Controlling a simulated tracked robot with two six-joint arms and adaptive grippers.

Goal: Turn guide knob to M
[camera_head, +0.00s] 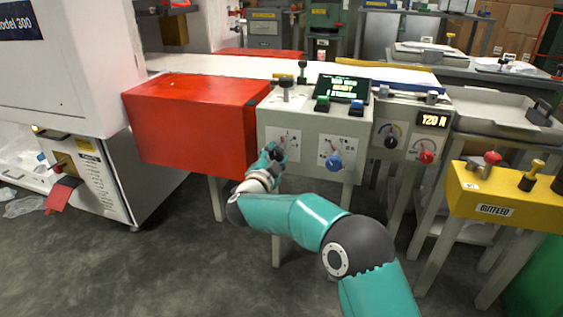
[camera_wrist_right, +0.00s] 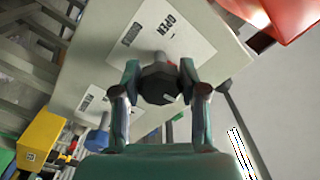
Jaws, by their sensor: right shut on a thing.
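A dark knob (camera_wrist_right: 160,84) sits on the front of a pale control panel (camera_head: 307,124). My right gripper (camera_wrist_right: 159,82) is shut on it, a finger on each side. In the head view my right gripper (camera_head: 273,153) is at the panel's left dial and mostly covers the knob. A white label behind the knob reads OPEN in the wrist view (camera_wrist_right: 168,28); other letters are too small to read. A blue knob (camera_head: 333,162) on its own label is to the right. My left gripper is not in view.
A red box (camera_head: 195,120) stands left of the panel. To the right are a black knob (camera_head: 390,142), a red knob (camera_head: 426,157) and a display reading about 120 (camera_head: 433,120). A yellow OUTFEED box (camera_head: 495,209) is further right. Grey floor is clear at lower left.

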